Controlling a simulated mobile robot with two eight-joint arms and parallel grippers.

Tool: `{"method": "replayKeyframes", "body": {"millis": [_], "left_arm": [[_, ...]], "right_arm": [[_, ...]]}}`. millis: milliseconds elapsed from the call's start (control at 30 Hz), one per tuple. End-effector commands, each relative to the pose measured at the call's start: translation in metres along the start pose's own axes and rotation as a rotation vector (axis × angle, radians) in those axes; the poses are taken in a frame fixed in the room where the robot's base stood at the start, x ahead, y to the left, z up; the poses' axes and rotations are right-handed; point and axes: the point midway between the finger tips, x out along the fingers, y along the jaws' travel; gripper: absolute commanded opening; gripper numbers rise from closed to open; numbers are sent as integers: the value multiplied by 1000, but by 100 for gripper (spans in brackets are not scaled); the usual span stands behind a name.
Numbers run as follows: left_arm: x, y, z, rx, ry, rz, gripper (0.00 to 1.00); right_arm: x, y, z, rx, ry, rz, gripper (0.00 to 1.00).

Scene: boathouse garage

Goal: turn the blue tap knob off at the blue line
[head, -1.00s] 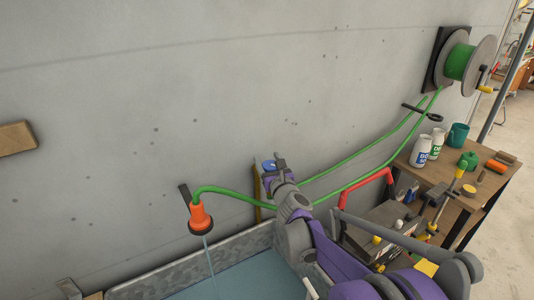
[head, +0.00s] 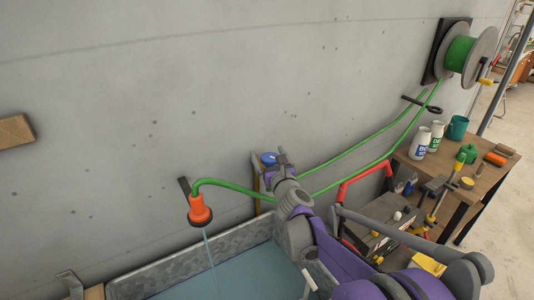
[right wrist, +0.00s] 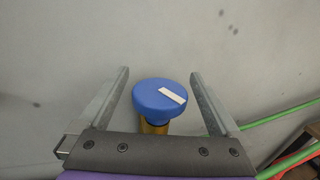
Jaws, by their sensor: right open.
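The blue tap knob (head: 268,159) sits on a yellow pipe against the grey wall in the head view, partly covered by my right gripper (head: 284,157). In the right wrist view the knob (right wrist: 155,99) is round, with a white bar mark slanting down to the right on its face. My right gripper (right wrist: 160,73) is open, with one finger on each side of the knob and a gap visible on both sides. I cannot make out a blue line. My left gripper is not in view.
A thin stream runs from the orange nozzle (head: 200,210) into the metal trough (head: 150,276). The green hose (head: 372,166) runs along the wall to a reel (head: 483,55). A wooden bench (head: 480,184) with bottles and tools stands at the right.

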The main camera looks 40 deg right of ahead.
Motion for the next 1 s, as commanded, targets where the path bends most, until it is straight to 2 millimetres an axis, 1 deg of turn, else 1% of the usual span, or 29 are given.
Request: {"method": "replayKeyframes", "body": {"millis": [33,100,300,400,500,667,1000], "left_arm": [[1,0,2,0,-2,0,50],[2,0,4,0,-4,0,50],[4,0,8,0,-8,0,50],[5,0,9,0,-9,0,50],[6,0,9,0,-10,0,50],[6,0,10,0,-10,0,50],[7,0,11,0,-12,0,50]], "right_arm": [[-10,0,-1,-1,1,-1,99],[-24,0,-2,-1,1,-1,99],[-62,0,-2,-1,2,-1,99],[-76,-1,-1,-1,1,-1,99],[-86,0,-1,0,0,-1,99],[-93,0,-1,0,0,0,99],[-93,0,-2,-1,6,-2,97]]}}
